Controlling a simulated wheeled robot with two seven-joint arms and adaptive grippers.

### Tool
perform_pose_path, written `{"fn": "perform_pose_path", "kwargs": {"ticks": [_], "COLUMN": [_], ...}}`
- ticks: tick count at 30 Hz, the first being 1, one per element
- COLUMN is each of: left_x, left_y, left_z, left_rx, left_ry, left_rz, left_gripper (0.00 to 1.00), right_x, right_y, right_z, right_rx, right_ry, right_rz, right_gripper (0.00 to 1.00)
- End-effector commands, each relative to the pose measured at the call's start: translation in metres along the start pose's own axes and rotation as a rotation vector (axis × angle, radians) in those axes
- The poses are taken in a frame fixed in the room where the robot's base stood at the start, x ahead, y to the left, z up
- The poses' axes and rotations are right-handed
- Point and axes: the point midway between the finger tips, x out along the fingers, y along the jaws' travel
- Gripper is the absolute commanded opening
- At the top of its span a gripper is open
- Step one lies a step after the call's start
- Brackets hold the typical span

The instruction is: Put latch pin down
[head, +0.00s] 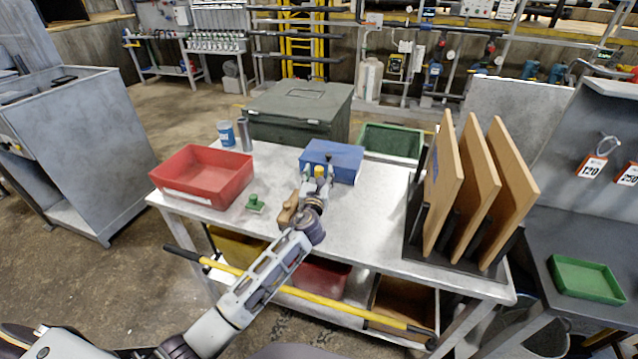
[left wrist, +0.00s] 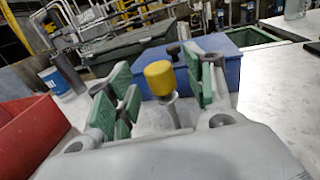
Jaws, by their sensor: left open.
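The latch pin (head: 319,171), with a yellow cylindrical head and a grey metal shank, is upright over the grey worktable (head: 375,222) in front of a blue box (head: 345,157). In the left wrist view the latch pin (left wrist: 160,78) is between the green-padded fingers of my left gripper (left wrist: 158,85), which are spread with gaps on both sides. In the head view my left gripper (head: 317,184) reaches in from the front, close to the blue box. Whether the pin's lower end touches the tabletop is hard to tell. My right gripper is not in view.
A red bin (head: 203,177) and a small green knobbed piece (head: 255,204) are left of my gripper. A brown object (head: 288,208) lies close beside my wrist. A rack with wooden boards (head: 444,183) stands at the right. Bare tabletop lies between gripper and rack.

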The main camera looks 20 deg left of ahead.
Motion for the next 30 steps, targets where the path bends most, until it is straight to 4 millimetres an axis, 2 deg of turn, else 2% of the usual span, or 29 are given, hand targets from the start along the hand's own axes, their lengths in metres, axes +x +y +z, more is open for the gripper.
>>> {"fn": "perform_pose_path", "kwargs": {"ticks": [3, 9, 24, 30], "left_x": [0.012, 0.023, 0.024, 0.024], "left_y": [0.000, 0.000, 0.000, 0.000], "left_z": [0.000, 0.000, 0.000, 0.000], "left_rx": [0.000, 0.000, 0.000, 0.000], "left_ry": [0.000, 0.000, 0.000, 0.000], "left_rz": [0.000, -0.001, -0.001, 0.000], "left_gripper": [0.53, 0.53, 0.53, 0.27], "right_x": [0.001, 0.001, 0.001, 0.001], "right_y": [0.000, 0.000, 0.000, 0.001], "right_z": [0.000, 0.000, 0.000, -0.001], "right_rx": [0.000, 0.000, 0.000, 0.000], "right_ry": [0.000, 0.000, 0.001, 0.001], "right_rz": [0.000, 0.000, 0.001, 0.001], "right_gripper": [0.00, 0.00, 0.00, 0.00]}}
